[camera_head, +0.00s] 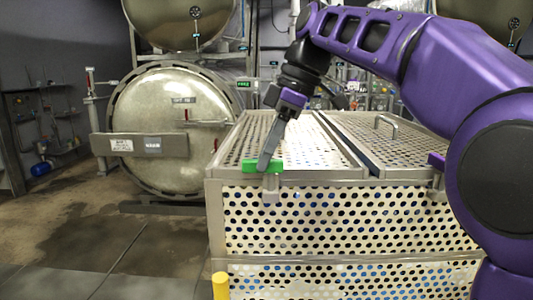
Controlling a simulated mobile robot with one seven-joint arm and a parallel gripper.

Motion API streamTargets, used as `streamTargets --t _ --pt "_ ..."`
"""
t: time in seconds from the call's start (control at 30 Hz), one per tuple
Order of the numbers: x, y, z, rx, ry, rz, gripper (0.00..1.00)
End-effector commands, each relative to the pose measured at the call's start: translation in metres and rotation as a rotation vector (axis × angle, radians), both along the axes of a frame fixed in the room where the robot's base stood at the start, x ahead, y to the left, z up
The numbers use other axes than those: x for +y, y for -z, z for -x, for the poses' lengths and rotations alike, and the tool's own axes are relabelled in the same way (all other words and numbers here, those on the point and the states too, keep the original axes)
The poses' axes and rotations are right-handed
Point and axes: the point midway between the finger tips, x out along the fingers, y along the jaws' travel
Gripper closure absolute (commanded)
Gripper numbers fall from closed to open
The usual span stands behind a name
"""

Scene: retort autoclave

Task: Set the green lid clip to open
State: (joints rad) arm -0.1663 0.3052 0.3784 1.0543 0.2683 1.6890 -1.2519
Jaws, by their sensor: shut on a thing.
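The green lid clip (248,167) is on the top front edge of a perforated metal basket (340,222), near its left corner. It lies roughly level along the rim, above a small grey bracket (271,188). My gripper (266,163) comes down from above and is shut on the green clip. The fingers cover part of the clip. A purple clip (437,161) sits on the same front edge farther right, partly hidden by my arm. The perforated lids (300,143) lie flat on the basket top.
A lid handle (386,126) stands up on the right lid. A round autoclave door (160,130) is behind on the left. A yellow post (220,286) stands at the basket's front left. The floor (90,235) at left is clear.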

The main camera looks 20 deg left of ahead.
Motion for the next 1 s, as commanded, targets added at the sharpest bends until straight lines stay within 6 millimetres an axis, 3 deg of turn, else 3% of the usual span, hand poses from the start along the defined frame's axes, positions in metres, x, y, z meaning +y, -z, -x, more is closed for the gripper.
streamTargets --t 0.2,0.23,0.4,0.77,1.0 --pt "0.0 -0.001 0.0 -0.002 -0.002 -0.001 1.0" --pt "0.0 -0.001 0.0 -0.002 -0.002 -0.001 0.78" --pt "0.0 -0.001 0.0 -0.001 -0.001 -0.001 0.5" --pt "-0.001 -0.004 -0.001 -0.001 -0.001 -0.001 0.5" --pt "-0.011 -0.03 -0.004 -0.003 -0.001 -0.003 0.5"
